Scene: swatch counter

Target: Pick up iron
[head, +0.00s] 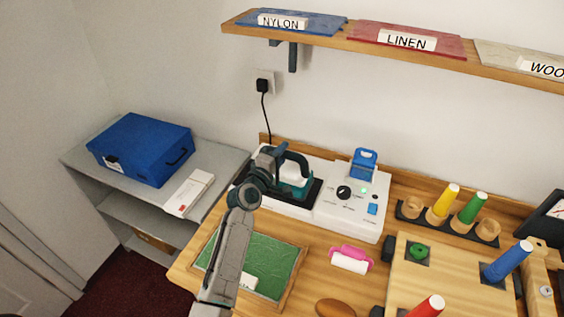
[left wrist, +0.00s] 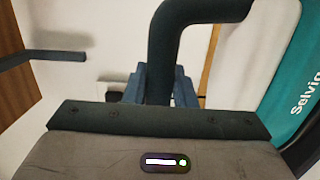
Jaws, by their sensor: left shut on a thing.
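The iron (head: 292,190) has a teal body, a dark curved handle and a white part. It sits at the dark left section of a white control station (head: 340,221) on the wooden counter. My left gripper (head: 275,154) is at the iron's handle, coming in from the left, and is shut on it. In the left wrist view the dark handle (left wrist: 171,45) runs down between the fingertips of my left gripper (left wrist: 160,87). The iron's teal side (left wrist: 302,75) with lettering shows at the right there. My right gripper is not in view.
The station has a knob, a lit green light and a blue bottle-like part (head: 364,163) behind. A green mat (head: 265,245) lies in front, beside a pink-and-white roller (head: 350,259). Coloured pegs stand to the right. A shelf (head: 350,38) with fabric swatches hangs above.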

